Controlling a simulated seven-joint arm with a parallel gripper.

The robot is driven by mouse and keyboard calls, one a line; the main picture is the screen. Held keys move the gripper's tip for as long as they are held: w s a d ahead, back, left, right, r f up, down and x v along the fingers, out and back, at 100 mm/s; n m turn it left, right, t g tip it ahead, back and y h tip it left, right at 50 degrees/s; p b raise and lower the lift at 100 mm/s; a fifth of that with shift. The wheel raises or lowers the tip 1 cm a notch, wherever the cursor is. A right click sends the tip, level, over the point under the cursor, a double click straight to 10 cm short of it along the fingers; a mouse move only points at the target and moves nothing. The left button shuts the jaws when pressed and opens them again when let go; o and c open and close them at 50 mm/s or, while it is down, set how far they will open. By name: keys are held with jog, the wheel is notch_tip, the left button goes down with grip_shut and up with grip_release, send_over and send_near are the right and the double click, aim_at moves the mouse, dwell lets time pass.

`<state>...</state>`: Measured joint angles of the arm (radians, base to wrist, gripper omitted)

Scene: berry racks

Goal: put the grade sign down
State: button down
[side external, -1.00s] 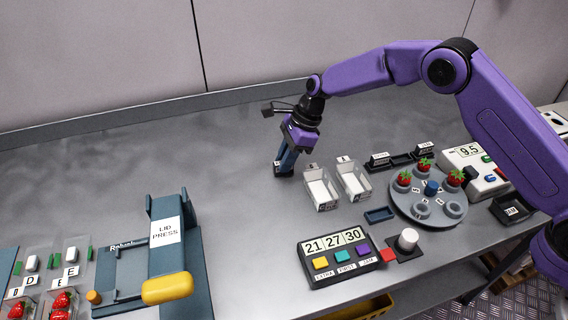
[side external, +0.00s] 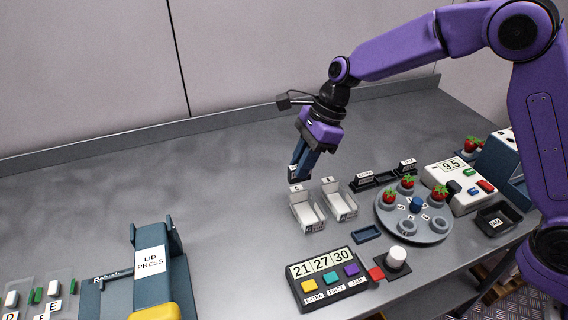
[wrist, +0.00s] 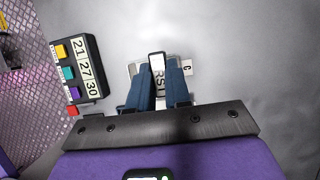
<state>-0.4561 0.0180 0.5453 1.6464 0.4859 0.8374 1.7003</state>
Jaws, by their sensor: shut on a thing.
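My gripper (side external: 299,174) is shut on the grade sign (wrist: 158,77), a small dark piece with a white face. Part of its lettering, "RS", shows between my fingers in the wrist view; the rest is hidden. In the side view the sign (side external: 293,174) is at my fingertips, just behind the clear punnets. I cannot tell how high it is above the table. Two similar signs, "EXTRA" (side external: 365,179) and another (side external: 407,166) with a small label, stand at the right. A dark empty slot (side external: 387,178) lies between them.
Two clear punnets (side external: 308,224) (side external: 341,211) stand in front of my gripper. A grey turntable (side external: 436,232) with strawberries, a scale (side external: 452,187) and a button panel (side external: 328,281) are nearby. The lid press (side external: 152,270) is at left. The table behind is clear.

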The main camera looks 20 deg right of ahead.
jog(key=s+d+r, duration=0.4)
jog(key=s+d, duration=0.7)
jog(key=d, duration=0.3)
jog(key=s+d+f, duration=0.1)
jog(key=s+d, duration=0.3)
jog(key=s, duration=0.9)
send_near(360, 237)
jog(key=shift+s+a+f, duration=0.1)
jog(key=shift+s+a, duration=0.2)
jog(key=shift+a, duration=0.4)
jog(key=shift+w+a+f, duration=0.1)
jog(key=shift+w+f, duration=0.15)
jog(key=shift+f, duration=1.7)
jog(key=shift+f, duration=0.15)
